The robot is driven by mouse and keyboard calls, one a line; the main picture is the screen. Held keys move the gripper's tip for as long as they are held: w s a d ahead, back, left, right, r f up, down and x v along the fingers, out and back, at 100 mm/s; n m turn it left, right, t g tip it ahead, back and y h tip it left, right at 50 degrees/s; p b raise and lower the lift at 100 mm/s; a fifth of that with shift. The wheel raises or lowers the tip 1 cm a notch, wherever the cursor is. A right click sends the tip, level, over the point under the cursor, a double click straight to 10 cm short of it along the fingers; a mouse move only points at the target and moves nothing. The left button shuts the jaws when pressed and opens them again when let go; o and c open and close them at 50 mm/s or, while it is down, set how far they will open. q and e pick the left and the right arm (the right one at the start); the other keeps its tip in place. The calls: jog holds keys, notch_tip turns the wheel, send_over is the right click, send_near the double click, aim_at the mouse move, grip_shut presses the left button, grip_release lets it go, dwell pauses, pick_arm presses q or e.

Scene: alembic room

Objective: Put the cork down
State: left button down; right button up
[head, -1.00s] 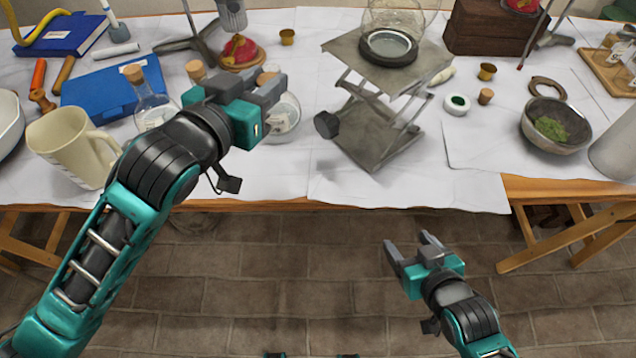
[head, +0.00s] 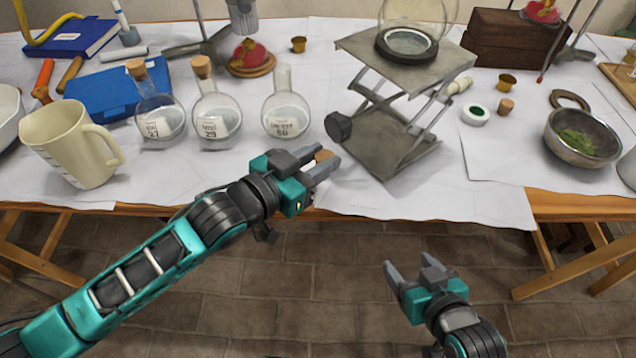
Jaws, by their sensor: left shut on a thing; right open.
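My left gripper (head: 314,164) is shut on a cork (head: 323,155), near the front edge of the table, between the uncorked flask and the lab jack. Whether the cork touches the table cannot be told. The round flask (head: 286,112) behind it has an open neck with no cork. Two other round flasks, the left one (head: 160,118) and the middle one (head: 216,116), have corks in their necks. Another cork (head: 506,106) stands on the table at the right. My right gripper (head: 412,270) is open and empty, in front of the table over the floor.
The lab jack (head: 398,150) stands just right of my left gripper, with a glass vessel on top. A beige jug (head: 72,145) stands at the left, and a metal bowl (head: 582,150) with green matter at the right. White paper (head: 235,180) in front of the flasks is clear.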

aim_at(318, 193)
pick_arm(q)
jog(key=shift+f, duration=0.7)
notch_tip(318, 193, down, 4)
jog(key=shift+r+b, duration=0.25)
jog(key=shift+b, duration=0.35)
jog(key=shift+f, duration=0.3)
jog(key=shift+r, duration=0.1)
jog(key=shift+f, duration=0.2)
jog(key=c, duration=0.8)
grip_release()
pick_arm(e)
jog(key=shift+w+a+f, duration=0.2)
jog(key=shift+w+a, duration=0.1)
pick_arm(q)
jog(key=shift+r, duration=0.15)
